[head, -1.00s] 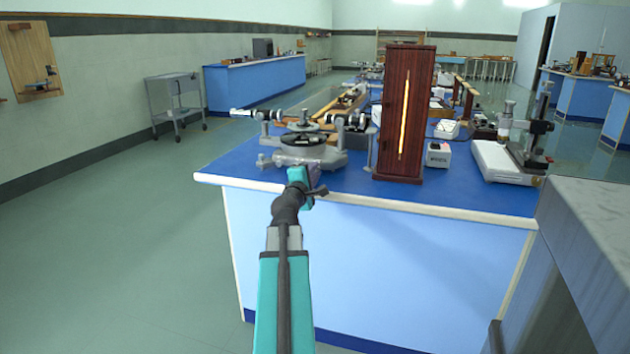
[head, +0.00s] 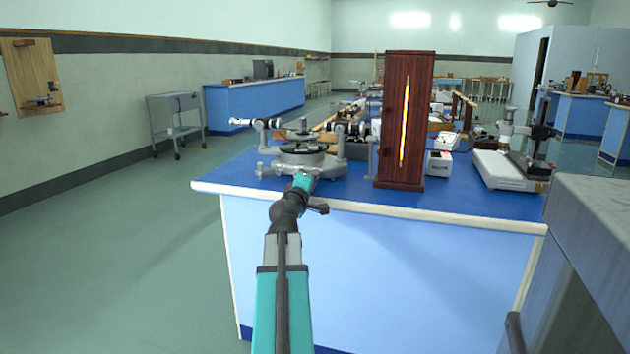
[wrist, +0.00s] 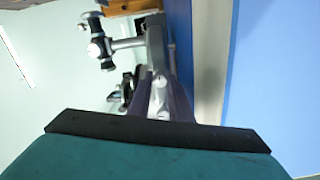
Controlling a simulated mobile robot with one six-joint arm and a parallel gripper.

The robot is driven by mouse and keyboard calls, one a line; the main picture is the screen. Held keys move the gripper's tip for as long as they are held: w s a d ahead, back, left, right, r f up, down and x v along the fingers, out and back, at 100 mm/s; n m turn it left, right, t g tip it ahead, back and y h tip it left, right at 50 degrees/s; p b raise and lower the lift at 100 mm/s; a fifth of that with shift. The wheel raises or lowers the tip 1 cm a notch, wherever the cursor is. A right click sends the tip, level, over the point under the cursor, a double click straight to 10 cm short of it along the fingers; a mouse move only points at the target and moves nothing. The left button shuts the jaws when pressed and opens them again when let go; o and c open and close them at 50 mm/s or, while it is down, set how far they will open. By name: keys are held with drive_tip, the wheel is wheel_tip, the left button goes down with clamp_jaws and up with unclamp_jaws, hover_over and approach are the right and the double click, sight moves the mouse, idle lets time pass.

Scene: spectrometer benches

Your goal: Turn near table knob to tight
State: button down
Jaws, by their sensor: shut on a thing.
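The spectrometer (head: 305,160) stands at the near left corner of the blue bench, with a round grey table, side arms and a grey base. My gripper (head: 306,180) reaches the near side of its base. The near table knob is hidden behind my gripper in the head view. In the wrist view the spectrometer (wrist: 155,45) appears on its side. My gripper's purple-grey fingers (wrist: 166,103) close around a small pale metal part there, which I take as the knob. How far the knob is turned cannot be seen.
A dark wooden lamp box (head: 406,125) with a glowing slit stands right of the spectrometer. A white box (head: 438,164) and a microscope-like instrument (head: 510,165) stand farther right. The bench's pale front edge (head: 400,208) runs just below.

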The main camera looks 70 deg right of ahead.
drive_tip(key=shift+s+f, duration=0.1)
drive_tip(key=shift+f, duration=0.05)
drive_tip(key=c, duration=1.6)
unclamp_jaws()
drive_tip(key=shift+a, duration=0.15)
drive_tip(key=shift+a, duration=1.05)
drive_tip(key=shift+s+a, duration=0.15)
drive_tip(key=shift+a, duration=1.3)
drive_tip(key=shift+s+a, duration=0.1)
drive_tip(key=shift+a, duration=1.3)
